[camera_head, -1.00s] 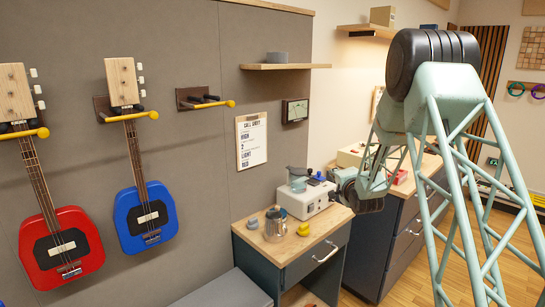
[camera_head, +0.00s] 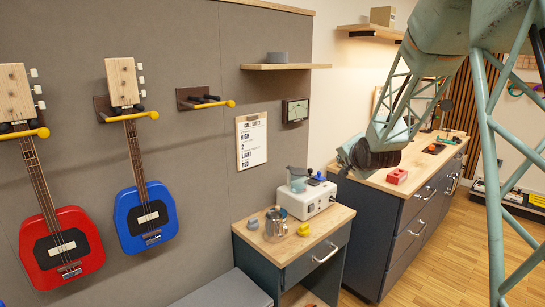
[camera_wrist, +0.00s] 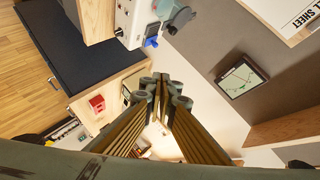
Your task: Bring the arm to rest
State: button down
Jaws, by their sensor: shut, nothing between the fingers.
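My gripper (camera_wrist: 162,88) is shut and empty in the wrist view, its fingertips together in mid-air with nothing touching them. In the head view my pale green lattice arm crosses the right side. Its wrist end hangs near the near-left corner of the long dark cabinet (camera_head: 400,228). I cannot make out the fingers in the head view. The white box with knobs (camera_head: 305,200) stands on the small wooden-topped desk (camera_head: 318,229), left of and below the wrist; it also shows at the top of the wrist view (camera_wrist: 126,20).
A red block (camera_head: 397,176) lies on the cabinet top. Red (camera_head: 62,248) and blue (camera_head: 146,218) guitars hang on the left wall. A framed panel (camera_head: 295,111) is on the wall.

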jog(key=s+a+r+n+g, duration=0.1)
jog(key=s+r+n, duration=0.15)
jog(key=s, duration=0.55)
jog(key=s+r+n+g, duration=0.1)
jog(key=s+r, duration=0.3)
jog(key=s, duration=0.4)
jog(key=s+a+n+g, duration=0.1)
jog(key=s+n+g, duration=0.1)
jog(key=s, duration=1.5)
jog(key=s+a+f+n+g, duration=0.1)
jog(key=s+n+g, duration=0.1)
jog(key=s, duration=1.6)
jog(key=s+a+n+g, duration=0.2)
jog(key=s+n+g, duration=0.1)
jog(key=s, duration=1.5)
jog(key=shift+s+f, duration=0.2)
jog(key=shift+f, duration=0.15)
